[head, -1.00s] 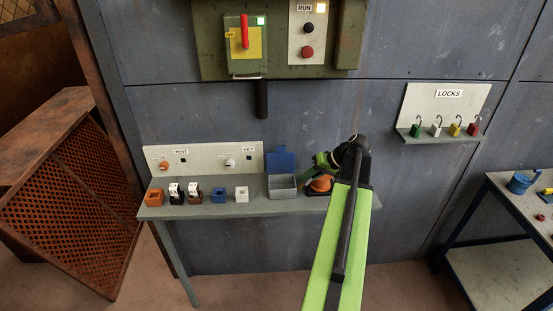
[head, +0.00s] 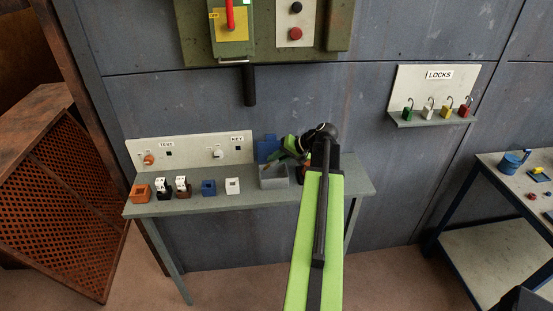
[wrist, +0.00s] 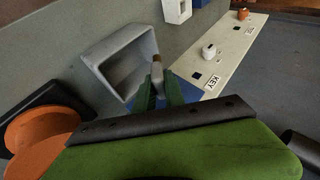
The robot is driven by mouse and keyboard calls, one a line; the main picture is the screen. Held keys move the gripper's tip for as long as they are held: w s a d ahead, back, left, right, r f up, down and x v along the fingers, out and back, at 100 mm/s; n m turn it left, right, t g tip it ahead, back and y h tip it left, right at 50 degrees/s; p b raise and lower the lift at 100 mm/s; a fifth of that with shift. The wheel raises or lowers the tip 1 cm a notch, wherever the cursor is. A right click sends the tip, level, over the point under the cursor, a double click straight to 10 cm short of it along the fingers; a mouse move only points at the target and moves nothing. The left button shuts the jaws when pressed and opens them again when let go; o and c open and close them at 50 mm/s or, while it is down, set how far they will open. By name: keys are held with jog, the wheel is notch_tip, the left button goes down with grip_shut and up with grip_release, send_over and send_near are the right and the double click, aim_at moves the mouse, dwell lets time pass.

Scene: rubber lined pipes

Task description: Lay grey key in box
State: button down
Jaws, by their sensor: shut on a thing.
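The box (head: 274,183) is a small open grey box with a raised blue lid (head: 268,146), standing on the grey shelf. In the wrist view the box (wrist: 97,58) lies just ahead and left of the fingertips, its inside visible and looking empty. My gripper (head: 283,156) is above the box, near its lid. In the wrist view its green fingers (wrist: 158,88) are shut on a small grey piece with a brownish end, which seems to be the grey key (wrist: 157,71). The blue lid shows partly behind the fingers. Most of the key is hidden between them.
An orange round thing (wrist: 40,138) on a black base sits right beside the box. Left along the shelf (head: 250,202) stand a white block (head: 233,186), a blue block (head: 208,188) and other small items. A panel marked KEY (head: 238,148) backs them.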

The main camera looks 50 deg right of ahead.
jog(key=shift+f+b, duration=2.4)
jog(key=shift+f, duration=0.35)
jog(key=c, duration=1.3)
grip_release()
jog(key=shift+r, duration=0.1)
jog(key=shift+c, duration=0.2)
jog(key=shift+s, duration=0.1)
jog(key=p+v, duration=1.2)
jog(key=v, duration=0.5)
jog(key=shift+a+r, duration=0.1)
jog(key=shift+r, duration=0.05)
